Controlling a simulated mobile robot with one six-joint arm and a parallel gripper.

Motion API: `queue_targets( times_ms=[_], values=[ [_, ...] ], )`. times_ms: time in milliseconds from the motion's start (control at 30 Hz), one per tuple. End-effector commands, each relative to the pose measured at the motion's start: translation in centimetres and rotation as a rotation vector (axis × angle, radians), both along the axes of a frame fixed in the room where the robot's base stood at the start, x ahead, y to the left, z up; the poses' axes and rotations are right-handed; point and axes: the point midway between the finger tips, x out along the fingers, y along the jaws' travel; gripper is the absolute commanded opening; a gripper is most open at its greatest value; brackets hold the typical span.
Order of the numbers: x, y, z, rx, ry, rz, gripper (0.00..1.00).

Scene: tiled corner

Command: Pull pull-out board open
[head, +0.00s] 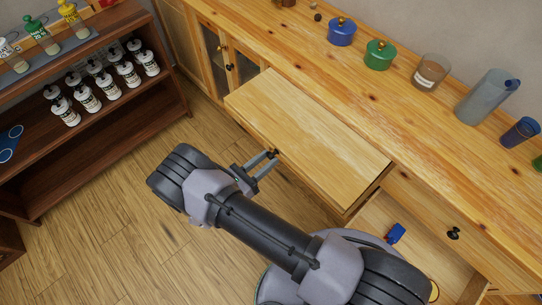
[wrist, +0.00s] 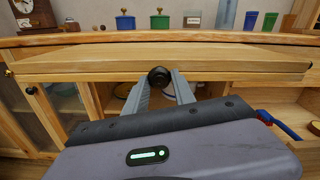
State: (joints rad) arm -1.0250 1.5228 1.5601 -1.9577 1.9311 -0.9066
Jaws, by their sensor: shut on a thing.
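The pull-out board (head: 310,135) is a pale wooden slab that sticks out from under the counter top in the head view. Its front edge (wrist: 230,62) spans the wrist view. A dark round knob (wrist: 159,77) sits at the middle of that edge. My gripper (head: 268,162) is at the knob, its two fingers on either side of it. In the wrist view my gripper (wrist: 160,84) is shut on the knob.
The counter (head: 400,75) carries a blue pot (head: 342,32), a green pot (head: 379,55), a glass candle (head: 431,71) and a grey pitcher (head: 487,97). An open drawer (head: 375,225) lies below right. A dark shelf (head: 110,120) with bottles stands left. Floor (head: 110,220) between is clear.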

Motion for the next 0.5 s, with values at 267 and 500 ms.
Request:
queue_targets(
  times_ms=[267, 500],
  values=[
    [-0.05, -0.07, -0.05, -0.001, 0.002, -0.002, 0.0],
    [-0.01, -0.04, -0.03, 0.0, 0.001, -0.001, 0.53]
  ],
)
